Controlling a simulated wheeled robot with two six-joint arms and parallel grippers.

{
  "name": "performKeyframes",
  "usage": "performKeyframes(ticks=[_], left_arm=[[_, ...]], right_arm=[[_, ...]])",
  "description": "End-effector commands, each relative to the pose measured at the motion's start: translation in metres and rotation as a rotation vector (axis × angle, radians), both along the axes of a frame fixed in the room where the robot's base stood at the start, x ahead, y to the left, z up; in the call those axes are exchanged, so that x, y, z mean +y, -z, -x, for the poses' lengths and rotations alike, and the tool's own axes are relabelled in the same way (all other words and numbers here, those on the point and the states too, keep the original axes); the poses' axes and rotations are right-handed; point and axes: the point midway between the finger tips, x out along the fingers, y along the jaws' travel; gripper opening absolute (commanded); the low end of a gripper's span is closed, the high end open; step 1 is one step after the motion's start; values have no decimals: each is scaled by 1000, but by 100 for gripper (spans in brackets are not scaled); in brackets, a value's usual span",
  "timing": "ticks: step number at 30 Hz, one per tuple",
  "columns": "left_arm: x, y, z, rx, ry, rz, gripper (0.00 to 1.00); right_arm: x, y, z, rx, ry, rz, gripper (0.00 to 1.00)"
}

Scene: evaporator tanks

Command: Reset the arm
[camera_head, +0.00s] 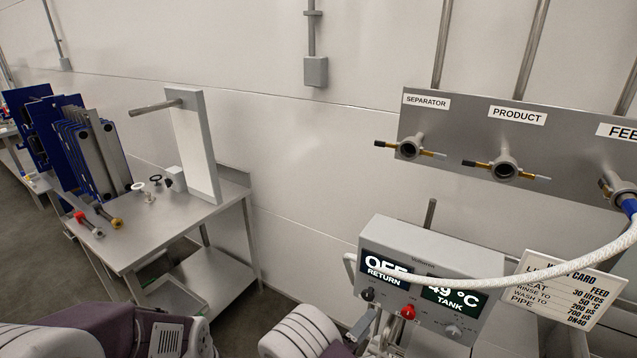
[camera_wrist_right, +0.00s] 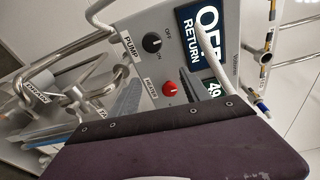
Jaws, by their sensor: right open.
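My right gripper (camera_head: 380,330) is at the bottom centre in the head view, in front of the lower left of the control box (camera_head: 440,255). It is open, and I see nothing between its fingers. In the right wrist view, a dark purple padded link of my arm fills the lower part, and the grey-blue fingers (camera_wrist_right: 112,102) show partly behind it. The pump knob (camera_wrist_right: 152,43) and red heater knob (camera_wrist_right: 169,88) are close by. I cannot tell whether the gripper touches the box. My left arm shows only at the bottom left edge; its gripper is out of view.
A white hose (camera_head: 560,270) runs across the front of the box. A wash card (camera_head: 555,290) stands at its right. A wall panel (camera_head: 450,110) with several valves is above. A steel table (camera_head: 165,220) with blue plates (camera_head: 85,150) stands left. Pipe valves (camera_wrist_right: 40,90) are close in the wrist view.

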Motion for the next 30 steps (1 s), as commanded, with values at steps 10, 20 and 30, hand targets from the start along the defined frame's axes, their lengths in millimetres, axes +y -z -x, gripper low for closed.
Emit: performKeyframes(ticks=[10, 20, 30], left_arm=[[0, 0, 0, 0, 0, 0, 0], [0, 0, 0, 0, 0, 0, 0], [0, 0, 0, 0, 0, 0, 0]], right_arm=[[-90, 7, 191, -1201, 1762, -1197, 55], [-44, -20, 156, 1586, -1757, 894, 55], [-44, -20, 155, 1582, -1751, 887, 55]])
